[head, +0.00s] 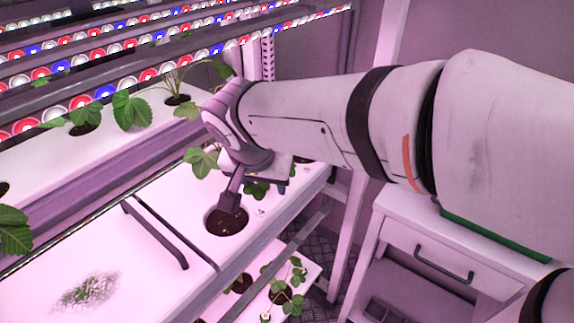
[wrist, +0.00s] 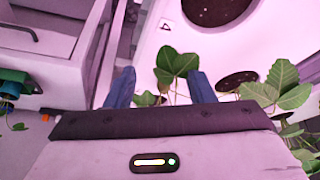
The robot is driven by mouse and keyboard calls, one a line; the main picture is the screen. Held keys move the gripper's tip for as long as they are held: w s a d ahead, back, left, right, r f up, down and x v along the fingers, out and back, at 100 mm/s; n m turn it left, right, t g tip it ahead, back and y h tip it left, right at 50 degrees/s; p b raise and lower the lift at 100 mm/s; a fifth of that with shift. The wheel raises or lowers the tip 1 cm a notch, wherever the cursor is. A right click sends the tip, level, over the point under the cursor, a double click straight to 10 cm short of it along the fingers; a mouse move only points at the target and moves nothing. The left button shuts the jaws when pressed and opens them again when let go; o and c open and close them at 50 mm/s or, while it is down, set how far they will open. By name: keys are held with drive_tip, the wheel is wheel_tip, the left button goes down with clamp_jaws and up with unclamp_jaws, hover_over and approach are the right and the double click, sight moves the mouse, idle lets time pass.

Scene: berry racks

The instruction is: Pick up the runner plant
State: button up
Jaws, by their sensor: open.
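My gripper (wrist: 160,84) is open, its two blue-grey fingers spread in the wrist view. A small plant with green leaves (wrist: 178,63) shows between and just beyond the fingers, its thin stems partly hidden. I cannot tell for certain that it is the runner plant, or whether a finger touches it. In the head view my gripper (head: 232,190) points down by a dark round hole (head: 226,222) in the white tray. Leaves (head: 202,160) show left of the gripper, and more leaves (head: 258,189) lie partly hidden behind it.
Larger leaves (wrist: 287,85) spread right of the gripper in the wrist view. A lower tray with small plants (head: 281,292) sits beneath the rack's front edge. A tray handle (head: 155,235) stands to the left. A drawer cabinet (head: 430,240) is at the right. Light bars (head: 105,92) hang above.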

drive_tip(key=w, duration=0.2)
drive_tip(key=w+d+p, duration=0.1)
drive_tip(key=w, duration=0.2)
drive_tip(key=w+d, duration=0.1)
drive_tip(key=w, duration=0.2)
drive_tip(key=shift+w+p, duration=0.15)
drive_tip(key=shift+p, duration=0.15)
drive_tip(key=x, duration=0.5)
drive_tip(key=shift+w, duration=0.2)
drive_tip(key=shift+c, duration=0.4)
drive_tip(key=c, duration=0.8)
